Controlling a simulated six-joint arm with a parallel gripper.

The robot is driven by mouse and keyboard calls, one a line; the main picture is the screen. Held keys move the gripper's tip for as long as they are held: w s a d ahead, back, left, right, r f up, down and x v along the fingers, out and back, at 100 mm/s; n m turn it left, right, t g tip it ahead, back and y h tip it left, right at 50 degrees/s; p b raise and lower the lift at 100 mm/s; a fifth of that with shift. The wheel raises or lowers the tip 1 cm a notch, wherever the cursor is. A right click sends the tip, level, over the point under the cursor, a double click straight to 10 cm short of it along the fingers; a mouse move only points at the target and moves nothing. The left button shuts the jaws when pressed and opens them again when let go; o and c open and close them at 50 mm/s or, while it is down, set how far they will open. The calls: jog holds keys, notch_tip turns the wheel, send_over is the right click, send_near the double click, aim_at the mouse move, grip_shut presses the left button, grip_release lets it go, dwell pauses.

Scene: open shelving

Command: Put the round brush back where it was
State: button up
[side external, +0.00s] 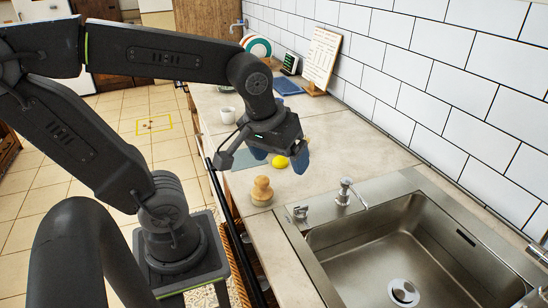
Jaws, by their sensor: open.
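A round brush (262,192) with a pale wooden knob stands upright on the counter near its front edge, left of the sink. My gripper (279,158) has blue fingertips, spread apart, and hangs over the counter behind the brush, apart from it. A yellow round object (280,162) shows between the fingertips in the picture. I cannot tell whether it lies on the counter below them or touches them. My wrist hides part of the counter and the mat.
A grey-green mat (246,159) lies under my wrist. A white mug (228,115) stands farther back. A blue book (288,87), an upright board (321,60) and plates (257,46) are near the wall. A metal dispenser (345,191) and the sink (420,240) are at right.

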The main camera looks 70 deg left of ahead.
jog(key=d+m, duration=0.1)
jog(key=m, duration=0.1)
jog(key=s+r+m+t, duration=0.1)
jog(key=m, duration=0.1)
jog(key=s+d+m+t+h, duration=0.1)
jog(key=m, duration=0.1)
jog(key=shift+s+d+r, duration=0.15)
jog(key=shift+d+r, duration=0.05)
jog(key=shift+d, duration=0.1)
dwell(0.8)
